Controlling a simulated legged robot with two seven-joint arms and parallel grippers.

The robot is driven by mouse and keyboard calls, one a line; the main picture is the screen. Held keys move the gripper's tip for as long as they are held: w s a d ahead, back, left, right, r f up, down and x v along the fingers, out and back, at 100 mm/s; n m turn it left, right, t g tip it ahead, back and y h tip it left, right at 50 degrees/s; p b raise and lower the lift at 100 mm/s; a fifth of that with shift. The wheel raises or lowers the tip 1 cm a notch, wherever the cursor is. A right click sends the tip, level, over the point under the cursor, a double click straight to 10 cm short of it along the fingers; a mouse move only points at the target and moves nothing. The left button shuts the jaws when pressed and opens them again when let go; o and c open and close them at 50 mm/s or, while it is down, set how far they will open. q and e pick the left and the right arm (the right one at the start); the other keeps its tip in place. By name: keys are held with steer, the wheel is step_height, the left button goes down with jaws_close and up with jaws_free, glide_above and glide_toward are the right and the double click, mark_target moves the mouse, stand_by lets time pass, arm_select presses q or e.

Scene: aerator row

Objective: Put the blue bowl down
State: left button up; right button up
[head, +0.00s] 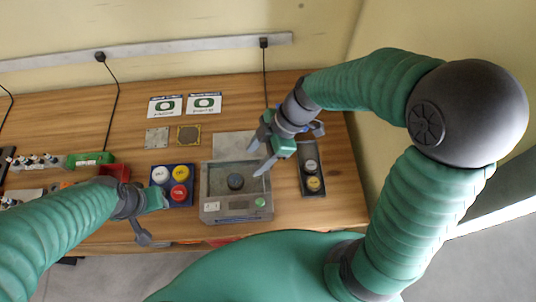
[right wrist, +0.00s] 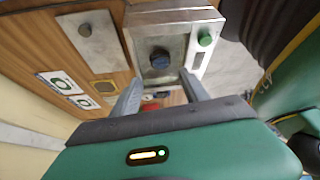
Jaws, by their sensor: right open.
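A small dark blue round thing, which looks like the blue bowl (head: 235,182), sits on the recessed plate of a grey device (head: 209,206). In the right wrist view the bowl (right wrist: 160,58) shows beyond my fingers, with a clear gap. My right gripper (head: 259,158) is open and empty, above and to the right of the bowl in the head view. In the right wrist view its two fingers (right wrist: 160,92) are spread wide with nothing between them. My left gripper (head: 150,215) is low at the left of the device; its jaws are too unclear to read.
A panel with white, yellow and red round buttons (head: 180,186) stands left of the device. A dark narrow tray (head: 312,163) with round pieces stands at its right. Two cards (head: 185,105) lie at the back. Bare wood shows at the back left.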

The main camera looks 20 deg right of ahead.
steer(key=s+d+f+m+t+h, duration=0.1)
steer(key=s+d+m+h, duration=0.1)
steer(key=d+m, duration=0.3)
steer(key=s+d+f+m+t+h, duration=0.1)
steer(key=d+m+h, duration=0.3)
steer(key=m, duration=0.8)
steer(key=shift+s+d+f, duration=0.4)
steer(key=shift+d+f, duration=0.25)
steer(key=shift+d, duration=0.3)
